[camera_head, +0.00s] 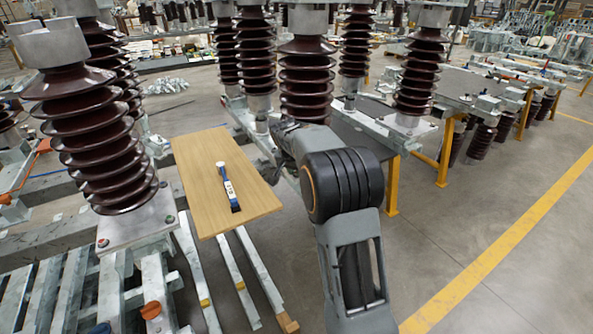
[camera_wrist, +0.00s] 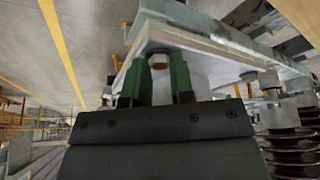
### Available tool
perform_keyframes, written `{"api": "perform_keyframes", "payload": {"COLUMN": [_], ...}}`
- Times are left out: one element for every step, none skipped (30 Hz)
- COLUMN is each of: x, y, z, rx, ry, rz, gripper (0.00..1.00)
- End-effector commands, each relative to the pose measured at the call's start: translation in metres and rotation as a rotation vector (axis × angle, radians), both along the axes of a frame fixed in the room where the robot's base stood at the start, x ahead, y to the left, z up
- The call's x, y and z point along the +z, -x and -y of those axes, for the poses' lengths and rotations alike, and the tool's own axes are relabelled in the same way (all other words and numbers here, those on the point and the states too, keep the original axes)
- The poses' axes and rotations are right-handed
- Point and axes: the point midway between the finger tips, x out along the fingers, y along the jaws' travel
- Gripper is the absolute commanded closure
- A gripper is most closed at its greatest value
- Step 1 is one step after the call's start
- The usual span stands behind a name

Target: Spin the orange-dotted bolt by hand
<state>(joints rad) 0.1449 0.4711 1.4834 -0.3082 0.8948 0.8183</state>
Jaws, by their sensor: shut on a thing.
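In the wrist view my gripper (camera_wrist: 160,75) has its two green fingers on either side of a bolt (camera_wrist: 158,62) with a reddish-orange mark, and is shut on it. The bolt sits at the edge of a pale metal plate (camera_wrist: 205,45). Its lower part is hidden between the fingers. In the head view my arm hides the gripper and this bolt.
A wooden board (camera_head: 195,170) carries a blue-and-white tool (camera_head: 228,187) left of my arm. Brown ribbed insulators (camera_head: 307,80) stand close behind my arm, and another large one (camera_head: 95,145) stands at left. Open floor (camera_head: 450,240) lies to the right.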

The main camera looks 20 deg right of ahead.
Motion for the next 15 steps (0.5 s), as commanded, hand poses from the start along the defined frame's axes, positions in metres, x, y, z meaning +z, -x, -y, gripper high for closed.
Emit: {"api": "perform_keyframes", "payload": {"x": [-0.0004,-0.0004,-0.0001,0.0001,0.0001,0.0000,0.0001,0.0002,0.0004,0.0003,0.0002,0.0002,0.0003,0.0003,0.0003], "y": [-0.0012,-0.0011,-0.0015,-0.0016,-0.0016,-0.0017,-0.0015,-0.0014,-0.0013,-0.0012,-0.0012,-0.0012,-0.0012,-0.0012,-0.0013], "z": [-0.0009,-0.0011,-0.0011,-0.0011,-0.0011,-0.0012,-0.0012,-0.0011,-0.0011,-0.0010,-0.0012,-0.0012,-0.0012,-0.0012,-0.0013], "rx": [-0.043,-0.072,-0.108,-0.135,-0.157,-0.177,-0.186,-0.190,-0.190,-0.189,-0.188,-0.188,-0.188,-0.188,-0.188], "ry": [0.000,0.000,0.000,0.000,0.000,-0.001,-0.001,-0.002,-0.002,-0.002,-0.002,-0.002,-0.002,-0.002,-0.002], "rz": [0.001,0.001,0.002,0.001,0.002,0.002,0.001,0.001,0.001,0.002,0.001,0.001,0.001,0.001,0.001], "gripper": [1.00,1.00,1.00,1.00,1.00,1.00,1.00,1.00,1.00,1.00,1.00,1.00,1.00,1.00,1.00]}}
